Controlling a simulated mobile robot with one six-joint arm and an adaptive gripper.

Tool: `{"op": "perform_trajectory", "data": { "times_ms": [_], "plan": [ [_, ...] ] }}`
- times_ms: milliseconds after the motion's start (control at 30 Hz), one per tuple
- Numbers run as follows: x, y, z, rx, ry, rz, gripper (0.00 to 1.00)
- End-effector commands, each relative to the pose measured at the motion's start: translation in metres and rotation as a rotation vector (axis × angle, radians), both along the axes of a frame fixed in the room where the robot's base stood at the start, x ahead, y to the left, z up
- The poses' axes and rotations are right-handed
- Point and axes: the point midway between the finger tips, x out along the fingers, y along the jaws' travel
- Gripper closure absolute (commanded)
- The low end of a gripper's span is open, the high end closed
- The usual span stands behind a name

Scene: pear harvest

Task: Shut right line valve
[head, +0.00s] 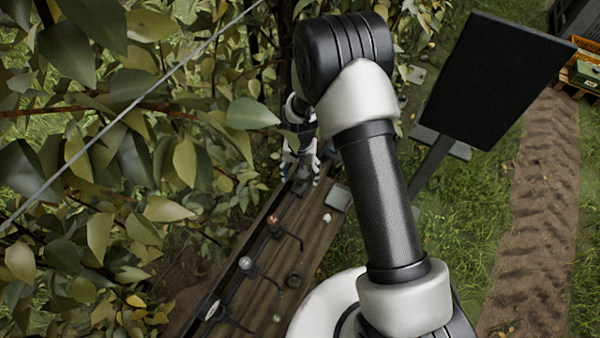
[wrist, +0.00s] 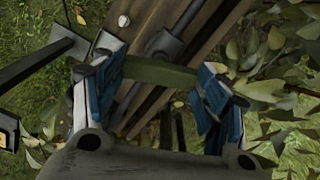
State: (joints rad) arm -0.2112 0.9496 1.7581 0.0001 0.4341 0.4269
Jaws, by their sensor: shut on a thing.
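My gripper (head: 302,168) is at the far end of a wooden board that carries a black line with several side branches. In the wrist view my gripper (wrist: 165,95) has its blue-padded fingers at either end of a dark green bar (wrist: 160,73), which looks like the handle of the right line valve. The fingers are shut on it, and the bar lies crosswise between them. A grey fitting (wrist: 165,45) on the board shows just beyond. In the head view my gripper hides the handle, and whether the valve is open or shut cannot be told.
The wooden board (head: 310,240) runs toward the front, with fittings on its black line (head: 245,265). Dense leaves (head: 100,150) and a wire crowd the left. A dark panel (head: 495,75) on a post stands to the right. Grass and a dirt track (head: 535,210) lie beyond.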

Motion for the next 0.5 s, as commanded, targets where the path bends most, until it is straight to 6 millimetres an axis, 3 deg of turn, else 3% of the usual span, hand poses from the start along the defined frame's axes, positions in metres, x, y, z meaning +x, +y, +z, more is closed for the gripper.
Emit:
{"op": "perform_trajectory", "data": {
  "times_ms": [500],
  "plan": [
    [0.0005,0.0001,0.0003,0.001,-0.001,-0.328,0.57]
  ]
}}
